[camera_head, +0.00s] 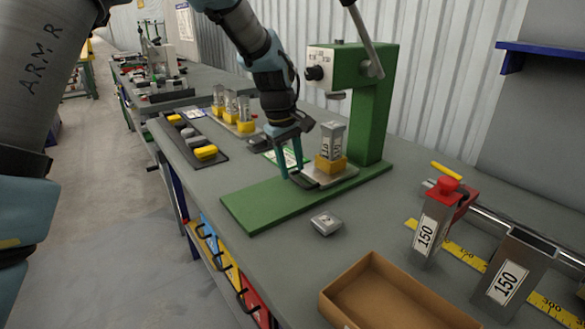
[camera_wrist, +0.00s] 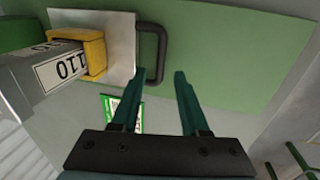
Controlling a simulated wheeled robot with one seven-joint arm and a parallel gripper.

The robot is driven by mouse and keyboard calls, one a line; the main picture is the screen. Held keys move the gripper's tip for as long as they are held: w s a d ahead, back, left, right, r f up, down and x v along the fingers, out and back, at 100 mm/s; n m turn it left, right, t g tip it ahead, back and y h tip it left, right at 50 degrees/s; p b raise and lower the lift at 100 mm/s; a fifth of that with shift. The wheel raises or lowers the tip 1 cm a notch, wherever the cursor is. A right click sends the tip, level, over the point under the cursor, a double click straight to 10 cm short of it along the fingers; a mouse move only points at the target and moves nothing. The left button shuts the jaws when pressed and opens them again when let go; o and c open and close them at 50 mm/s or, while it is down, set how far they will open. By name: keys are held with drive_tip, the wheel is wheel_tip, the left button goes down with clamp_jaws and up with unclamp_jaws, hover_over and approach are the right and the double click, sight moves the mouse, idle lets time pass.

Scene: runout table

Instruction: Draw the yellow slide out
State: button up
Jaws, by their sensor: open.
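On the green press base (camera_head: 262,200) lies a pale metal slide plate (camera_head: 338,180) with a yellow block (camera_head: 330,164) on it. A metal block labelled 110 (camera_head: 331,140) stands in the yellow block; it also shows in the wrist view (camera_wrist: 60,70). A dark U-shaped handle (camera_wrist: 162,55) is at the plate's edge. My gripper (camera_head: 290,174) is open and empty beside the handle. In the wrist view, my gripper's fingertips (camera_wrist: 160,75) are close to the handle's end; whether one touches it I cannot tell.
The green press column (camera_head: 369,120) rises behind the slide. A small metal block (camera_head: 326,223) and a brown tray (camera_head: 385,297) are in front. Blue, yellow (camera_head: 228,265) and red drawers with dark handles are under the table edge. Yellow-based blocks (camera_head: 245,127) stand behind.

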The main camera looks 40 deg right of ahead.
drive_tip(key=shift+d+f, duration=0.2)
drive_tip(key=shift+f, duration=0.85)
clamp_jaws()
idle(0.7)
